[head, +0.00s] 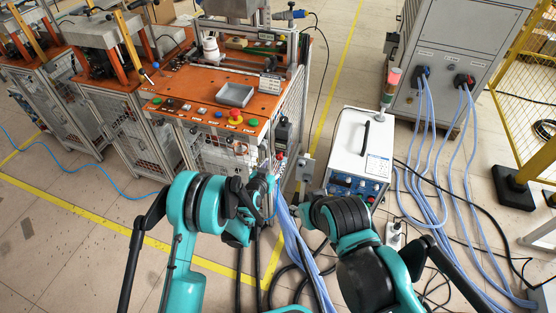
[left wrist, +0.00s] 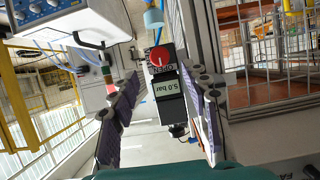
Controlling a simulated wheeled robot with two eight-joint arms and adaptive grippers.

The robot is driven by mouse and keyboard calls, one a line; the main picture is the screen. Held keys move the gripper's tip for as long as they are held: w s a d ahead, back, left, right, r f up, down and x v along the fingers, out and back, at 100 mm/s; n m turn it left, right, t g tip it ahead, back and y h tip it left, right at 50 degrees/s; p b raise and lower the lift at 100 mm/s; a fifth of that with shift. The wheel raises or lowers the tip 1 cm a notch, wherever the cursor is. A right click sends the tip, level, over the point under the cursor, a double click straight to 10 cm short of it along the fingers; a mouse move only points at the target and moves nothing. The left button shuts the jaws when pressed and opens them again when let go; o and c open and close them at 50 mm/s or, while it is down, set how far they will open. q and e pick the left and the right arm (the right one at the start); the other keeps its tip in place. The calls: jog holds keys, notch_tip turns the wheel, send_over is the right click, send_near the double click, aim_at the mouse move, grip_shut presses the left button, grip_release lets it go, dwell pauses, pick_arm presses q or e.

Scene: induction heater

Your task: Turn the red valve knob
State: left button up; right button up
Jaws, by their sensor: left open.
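The red valve knob (left wrist: 160,57) shows in the left wrist view on top of a black unit (left wrist: 170,105) with a display reading 5.0 bar, upside down in the picture. My left gripper (left wrist: 160,76) is open, its two dark fingers apart on either side of the unit. The knob lies between the fingertips in the picture; I see no contact. In the head view my left gripper (head: 270,172) is beside the front right corner of the orange-topped workstation (head: 190,85). My right arm's dark end (head: 297,202) is near it, and its jaws are unclear.
The workstation's metal frame (left wrist: 219,50) stands close to the right finger. A white heater box (head: 350,150) and blue cables (head: 290,235) are close to my arms. A grey cabinet (head: 455,60) stands behind at right.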

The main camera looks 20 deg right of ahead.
aim_at(279, 157)
pick_arm(q)
jog(key=b+x, duration=0.1)
jog(key=x, duration=0.4)
jog(key=shift+w+d+f+b, duration=0.15)
jog(key=shift+w+f+b, duration=0.1)
jog(key=shift+b, duration=0.15)
jog(key=shift+w+d+f, duration=0.15)
jog(key=shift+w+d, duration=0.2)
jog(key=shift+w, duration=0.1)
grip_shut()
